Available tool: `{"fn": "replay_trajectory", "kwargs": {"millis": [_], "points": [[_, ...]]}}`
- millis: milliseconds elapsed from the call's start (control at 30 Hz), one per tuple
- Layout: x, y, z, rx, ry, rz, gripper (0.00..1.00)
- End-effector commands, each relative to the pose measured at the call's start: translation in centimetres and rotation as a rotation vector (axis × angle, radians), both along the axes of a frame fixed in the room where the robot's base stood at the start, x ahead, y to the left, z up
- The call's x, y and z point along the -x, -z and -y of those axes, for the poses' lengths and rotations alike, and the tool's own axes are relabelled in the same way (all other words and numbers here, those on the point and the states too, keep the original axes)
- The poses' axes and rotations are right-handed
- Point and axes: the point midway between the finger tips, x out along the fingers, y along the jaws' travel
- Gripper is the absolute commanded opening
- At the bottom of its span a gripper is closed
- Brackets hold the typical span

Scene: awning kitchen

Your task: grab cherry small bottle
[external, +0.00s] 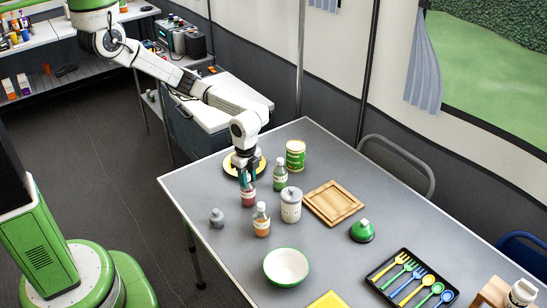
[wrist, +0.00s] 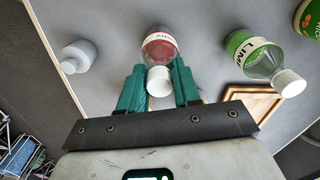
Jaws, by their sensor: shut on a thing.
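The cherry small bottle (wrist: 160,47) has a red body, a pale label and a white cap. In the wrist view its neck and cap lie between the two green fingers of my gripper (wrist: 158,88). The fingers are shut on it from both sides. In the external view my gripper (external: 247,172) points down over the cherry bottle (external: 249,197), which is upright at the table. I cannot tell whether its base touches the table. The fingers hide its top there.
A green lime bottle (external: 280,175) stands close on the right. An orange bottle (external: 261,221), a white jar (external: 291,206) and a small grey object (external: 217,217) are near. A yellow plate (external: 231,167) lies behind the gripper. A green can (external: 295,155) and wooden board (external: 334,203) are further right.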

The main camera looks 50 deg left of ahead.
Motion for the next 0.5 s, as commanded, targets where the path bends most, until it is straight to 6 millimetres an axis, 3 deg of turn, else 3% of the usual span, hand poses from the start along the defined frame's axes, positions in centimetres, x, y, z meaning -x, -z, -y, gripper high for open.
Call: {"fn": "replay_trajectory", "kwargs": {"millis": [200,500], "points": [[-0.01,0.04,-0.02,-0.001,0.000,0.000,0.00],[0.01,0.08,-0.03,-0.001,0.000,0.000,0.00]]}}
